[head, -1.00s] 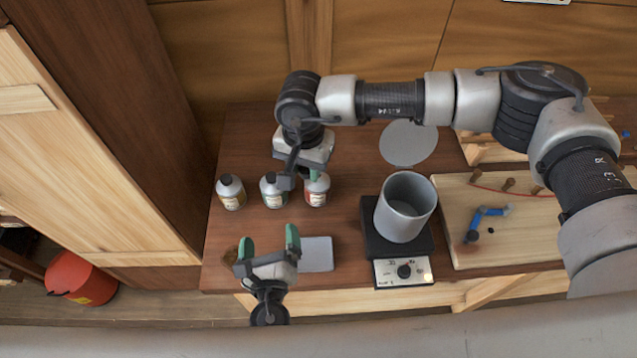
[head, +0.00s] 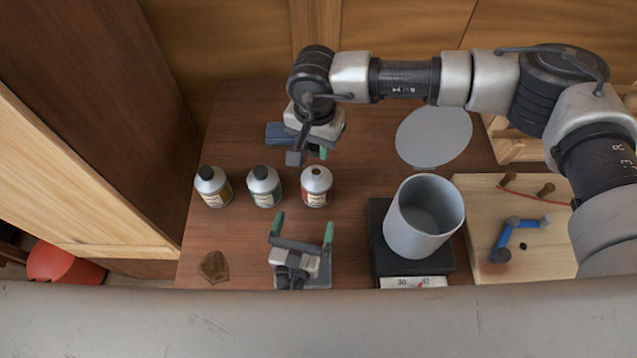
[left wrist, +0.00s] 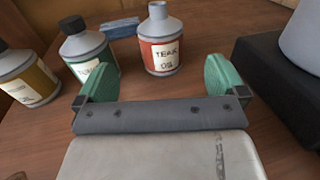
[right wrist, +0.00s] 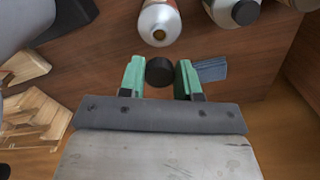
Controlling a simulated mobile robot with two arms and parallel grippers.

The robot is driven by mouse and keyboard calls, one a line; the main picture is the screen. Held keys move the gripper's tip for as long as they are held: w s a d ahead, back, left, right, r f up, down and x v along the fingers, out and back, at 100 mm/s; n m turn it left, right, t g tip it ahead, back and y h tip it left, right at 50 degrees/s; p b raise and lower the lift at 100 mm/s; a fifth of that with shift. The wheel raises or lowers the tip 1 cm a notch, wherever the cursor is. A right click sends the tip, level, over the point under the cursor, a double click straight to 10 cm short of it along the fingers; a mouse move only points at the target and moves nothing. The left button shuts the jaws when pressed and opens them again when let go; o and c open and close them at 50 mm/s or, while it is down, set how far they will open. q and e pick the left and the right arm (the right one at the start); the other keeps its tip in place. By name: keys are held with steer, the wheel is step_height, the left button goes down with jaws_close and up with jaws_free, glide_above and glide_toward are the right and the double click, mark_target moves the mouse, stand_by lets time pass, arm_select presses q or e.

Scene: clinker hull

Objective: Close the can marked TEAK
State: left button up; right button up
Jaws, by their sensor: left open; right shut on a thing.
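The TEAK can (head: 317,187) is a grey bottle with a red label, upright on the bench, its neck bare and open. In the left wrist view the can (left wrist: 162,45) stands beyond my fingertips, roughly between them. My left gripper (head: 303,230) is open and empty, in front of the can and pointing at it. My right gripper (head: 314,150) is behind the can. In the right wrist view my right gripper (right wrist: 160,75) is shut on a black cap (right wrist: 160,71), and the can (right wrist: 160,22) is beyond it, apart from the cap.
Two capped cans, green-labelled (head: 264,187) and yellow-labelled (head: 213,187), stand left of the TEAK can. A grey pot (head: 424,217) sits on a scale (head: 375,250) to the right. A blue block (head: 277,133) lies behind. A grey disc (head: 433,136) lies at the back.

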mark_target(316, 179)
arm_select(q)
steer(key=shift+w, duration=0.1)
arm_select(e)
steer(key=shift+w, duration=0.15)
arm_select(q)
steer(key=shift+s+r, duration=0.15)
steer(key=shift+s, duration=0.2)
arm_select(e)
steer(key=shift+s+r, duration=0.15)
steer(key=shift+s, duration=0.3)
arm_select(q)
steer(key=x, duration=1.2)
steer(key=shift+w, duration=0.15)
arm_select(e)
steer(key=shift+w, duration=0.15)
arm_select(q)
steer(key=shift+c, duration=0.5)
steer(key=c, duration=1.2)
arm_select(e)
steer(key=shift+f, duration=2.55)
